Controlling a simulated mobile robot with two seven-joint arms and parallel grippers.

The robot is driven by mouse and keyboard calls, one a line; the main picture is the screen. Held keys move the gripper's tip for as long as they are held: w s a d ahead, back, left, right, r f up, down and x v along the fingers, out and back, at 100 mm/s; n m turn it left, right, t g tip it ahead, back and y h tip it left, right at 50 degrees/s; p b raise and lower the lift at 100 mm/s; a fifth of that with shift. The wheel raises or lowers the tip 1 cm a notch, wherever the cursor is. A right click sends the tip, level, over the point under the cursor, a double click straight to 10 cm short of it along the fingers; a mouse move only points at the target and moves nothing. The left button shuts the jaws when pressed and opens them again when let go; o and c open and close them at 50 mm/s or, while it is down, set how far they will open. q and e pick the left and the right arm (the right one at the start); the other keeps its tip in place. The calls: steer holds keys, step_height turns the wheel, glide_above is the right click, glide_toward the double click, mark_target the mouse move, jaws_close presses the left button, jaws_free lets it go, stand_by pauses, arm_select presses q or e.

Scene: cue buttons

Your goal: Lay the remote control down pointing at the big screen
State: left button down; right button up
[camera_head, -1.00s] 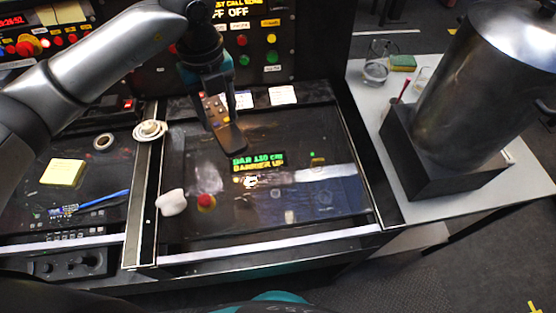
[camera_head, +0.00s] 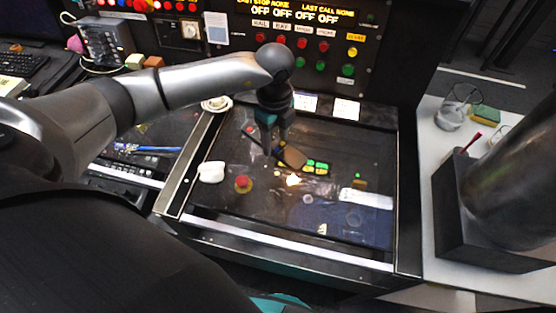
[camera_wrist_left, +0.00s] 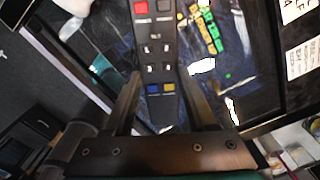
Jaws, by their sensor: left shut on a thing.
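My left gripper (camera_head: 272,146) is shut on the remote control (camera_head: 292,158), just over the dark glossy desk panel; I cannot tell whether the remote touches it. In the left wrist view the remote (camera_wrist_left: 155,48) is a long dark handset with red, white, blue and yellow buttons, between the fingers of the gripper (camera_wrist_left: 160,98). Its red-button end points away from the wrist. In the head view it lies slantwise, partly hidden by the gripper. A lit display with large OFF words (camera_head: 295,14) stands upright at the back. Green and yellow text glows on the desk panel. My right gripper is out of view.
A red button (camera_head: 243,184) and a white lump (camera_head: 211,172) sit left of the remote on the panel. White paper cards (camera_head: 346,109) lie at its back.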

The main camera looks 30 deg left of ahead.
mark_target(276, 168)
arm_select(q)
step_height(276, 168, down, 9)
steer(key=shift+f+b, duration=0.2)
steer(key=shift+b, duration=0.2)
steer(key=shift+f, duration=0.1)
steer(key=shift+c, duration=1)
jaws_free()
step_height(276, 168, up, 12)
steer(key=shift+r+p, duration=0.2)
steer(key=shift+p, duration=0.3)
